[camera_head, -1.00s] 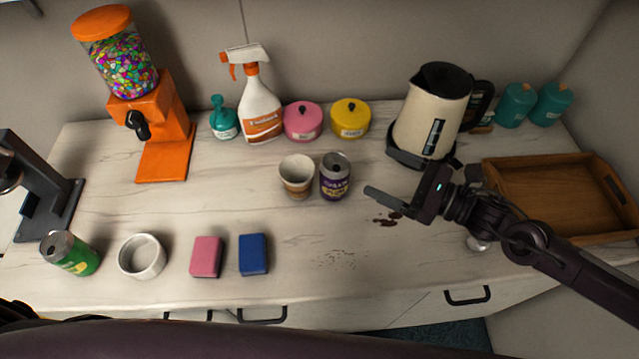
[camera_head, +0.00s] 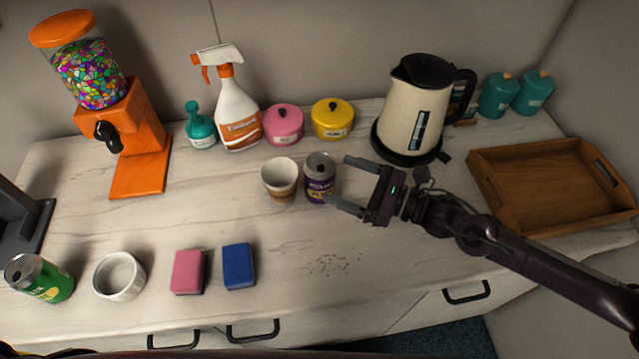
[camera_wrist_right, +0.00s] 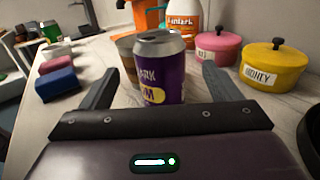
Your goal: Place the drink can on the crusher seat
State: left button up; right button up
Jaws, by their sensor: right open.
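A purple and silver drink can (camera_head: 320,180) stands upright on the counter, just right of a paper cup. My right gripper (camera_head: 345,184) is open, level with the can and at its right side. In the right wrist view the can (camera_wrist_right: 166,72) stands between the two spread fingers of the gripper (camera_wrist_right: 160,90), with a gap on both sides. A green can (camera_head: 40,278) stands tilted-looking at the front left. A dark grey device (camera_head: 20,222), perhaps the crusher, is cut off at the left edge; its seat cannot be made out. My left gripper is not in view.
A paper cup (camera_head: 280,182) stands close beside the purple can. A kettle (camera_head: 415,110) and wooden tray (camera_head: 500,195) are to the right. A white bowl (camera_head: 118,276), pink sponge (camera_head: 188,271) and blue sponge (camera_head: 238,266) lie along the front. Spray bottle (camera_head: 238,115) and pots stand behind.

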aim_at(334, 178)
jog(key=shift+p+x, duration=0.4)
jog(key=shift+x, duration=1.2)
jog(key=shift+d, duration=0.1)
jog(key=c, duration=1.4)
jog(key=shift+r, duration=0.1)
